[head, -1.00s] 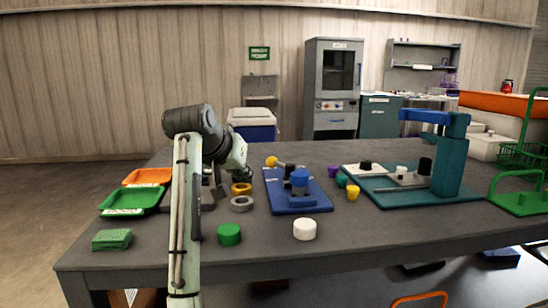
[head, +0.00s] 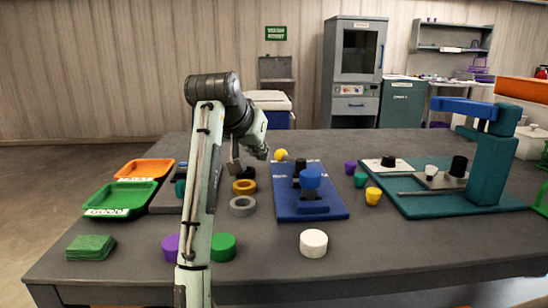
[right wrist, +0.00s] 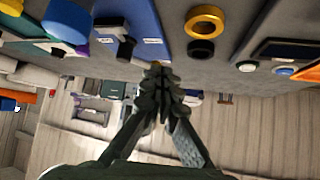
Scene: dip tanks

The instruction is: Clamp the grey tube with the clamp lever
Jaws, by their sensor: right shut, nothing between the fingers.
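The blue board (head: 318,208) lies on the table and carries black and blue clamp parts (head: 310,180). A yellow ball knob (head: 281,155), apparently the clamp lever's end, is at the board's far left corner. I cannot make out the grey tube for certain. My right gripper (head: 262,152) is just left of the knob. In the right wrist view its fingers (right wrist: 157,72) are shut and empty, with a bit of yellow at their tips and the blue board (right wrist: 130,28) beyond. I cannot tell whether they touch the knob. My left gripper is out of view.
A yellow ring (head: 244,187) and a grey ring (head: 242,206) lie left of the board. Green (head: 121,197) and orange (head: 145,169) trays are at left. A white cylinder (head: 313,243) stands in front, a teal stand (head: 493,170) at right.

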